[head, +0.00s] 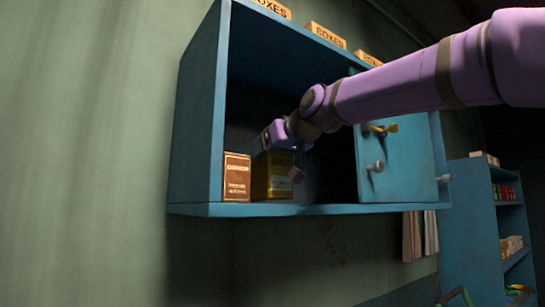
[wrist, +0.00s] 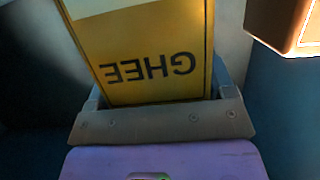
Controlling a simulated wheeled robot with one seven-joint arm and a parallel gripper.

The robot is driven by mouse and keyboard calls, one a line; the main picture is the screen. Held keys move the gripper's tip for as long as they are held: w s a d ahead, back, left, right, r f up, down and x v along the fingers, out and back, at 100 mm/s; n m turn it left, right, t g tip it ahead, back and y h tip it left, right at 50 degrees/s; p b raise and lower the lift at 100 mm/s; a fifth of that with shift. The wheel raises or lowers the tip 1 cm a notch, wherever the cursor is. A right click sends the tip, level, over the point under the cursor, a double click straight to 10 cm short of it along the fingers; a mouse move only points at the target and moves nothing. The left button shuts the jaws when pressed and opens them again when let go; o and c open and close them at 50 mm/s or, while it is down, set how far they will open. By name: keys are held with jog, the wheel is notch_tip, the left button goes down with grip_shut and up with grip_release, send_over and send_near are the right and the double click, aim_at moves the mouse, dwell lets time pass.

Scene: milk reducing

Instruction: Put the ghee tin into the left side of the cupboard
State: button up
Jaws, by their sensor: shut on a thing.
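The yellow ghee tin (head: 272,178) is inside the open left side of the blue cupboard (head: 196,120), at or just above its bottom board. In the wrist view the tin (wrist: 150,62) fills the middle, with the word GHEE upside down. My gripper (head: 290,160) reaches into the cupboard from the right and is shut on the tin. In the wrist view my gripper (wrist: 160,105) shows at the tin's near end. The head view does not show clearly whether the tin touches the board.
A brown box (head: 237,177) stands just left of the tin; a brown box corner (wrist: 295,25) shows in the wrist view. The cupboard's right door (head: 405,165) is closed. Free room lies right of the tin. A blue shelf (head: 475,215) stands at far right.

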jog(key=shift+f, duration=0.45)
jog(key=o, duration=1.8)
jog(key=shift+f, duration=0.15)
